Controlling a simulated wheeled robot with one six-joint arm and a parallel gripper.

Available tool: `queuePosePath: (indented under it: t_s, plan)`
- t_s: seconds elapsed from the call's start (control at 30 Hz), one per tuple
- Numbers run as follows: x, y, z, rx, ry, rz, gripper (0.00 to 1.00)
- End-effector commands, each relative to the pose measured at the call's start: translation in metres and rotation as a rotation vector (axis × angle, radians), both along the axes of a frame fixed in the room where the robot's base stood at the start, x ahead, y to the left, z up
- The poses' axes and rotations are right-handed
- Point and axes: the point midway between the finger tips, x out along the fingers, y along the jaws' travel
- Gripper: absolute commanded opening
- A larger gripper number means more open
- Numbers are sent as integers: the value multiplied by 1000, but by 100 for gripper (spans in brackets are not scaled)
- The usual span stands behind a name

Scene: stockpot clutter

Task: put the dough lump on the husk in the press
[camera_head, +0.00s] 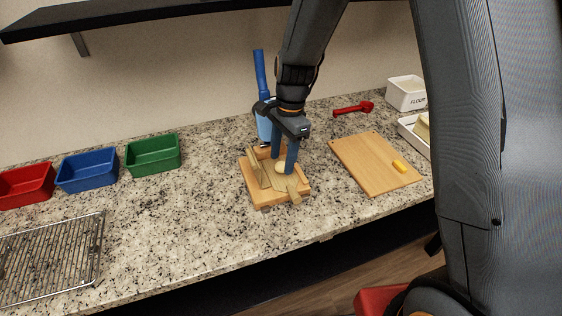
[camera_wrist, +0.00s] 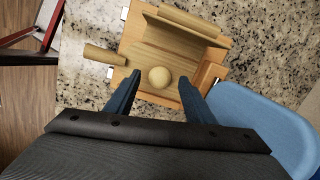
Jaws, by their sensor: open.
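The dough lump (camera_head: 281,167) is a small pale ball. In the wrist view the dough lump (camera_wrist: 159,77) rests on the tan husk (camera_wrist: 180,62), which lies in the wooden press (camera_wrist: 124,38). In the head view the husk (camera_head: 291,186) lies on the press base (camera_head: 262,200), and the press's hinged board stands raised at the left. My gripper (camera_head: 283,165) is over the press, pointing down. In the wrist view my gripper (camera_wrist: 157,77) is open, with one finger on each side of the lump and visible gaps to it.
A light-blue tool (camera_head: 261,75) stands behind the press, close to my gripper. Red, blue and green bins (camera_head: 153,158) and a wire rack (camera_head: 50,262) are left.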

Motion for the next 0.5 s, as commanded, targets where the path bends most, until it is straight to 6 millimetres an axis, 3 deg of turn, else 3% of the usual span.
queuePosePath:
  t_s: [0.3, 0.5]
  plan:
    - [4, -7, 61, 1, -6, -1, 49]
    - [5, -10, 91, 1, -3, 1, 49]
